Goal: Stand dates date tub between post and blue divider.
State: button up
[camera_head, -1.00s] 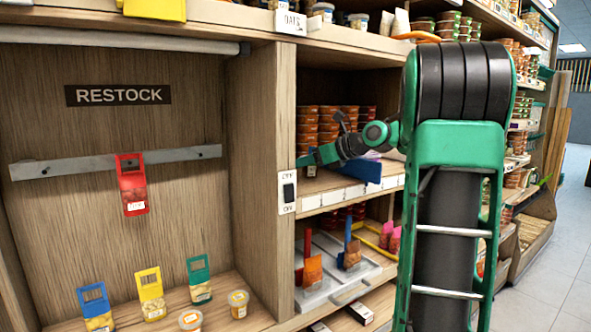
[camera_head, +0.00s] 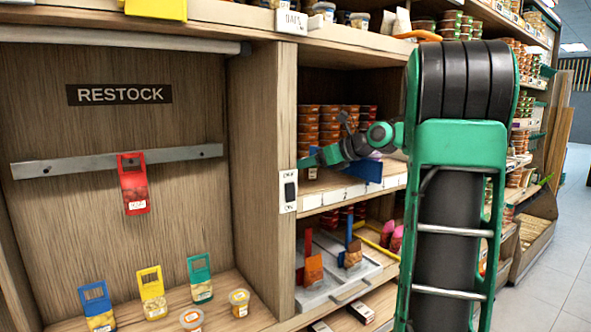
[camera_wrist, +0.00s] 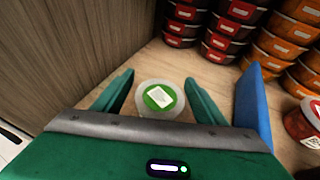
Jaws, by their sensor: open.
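In the wrist view, a pale tub (camera_wrist: 160,99) with a green round label and a white tag on its lid stands on the wooden shelf; I cannot read whether it says dates. My gripper (camera_wrist: 159,79) is open, with one green finger on each side of this tub; contact cannot be told. The blue divider (camera_wrist: 250,95) stands just right of the right finger. The wooden upright (camera_wrist: 85,45), likely the post, is on the left. In the head view, my gripper (camera_head: 310,159) is at the shelf beside the post (camera_head: 262,150); the tub is not discernible there.
Stacks of dark red tubs (camera_wrist: 228,30) and orange tubs (camera_wrist: 285,40) stand behind. A red tub (camera_wrist: 305,122) sits right of the divider. A switch plate (camera_head: 288,190) is on the post's front. Bare shelf lies between tub and upright.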

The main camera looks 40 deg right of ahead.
jog(key=v, duration=1.1)
jog(key=shift+s, duration=0.1)
jog(key=shift+a, duration=0.1)
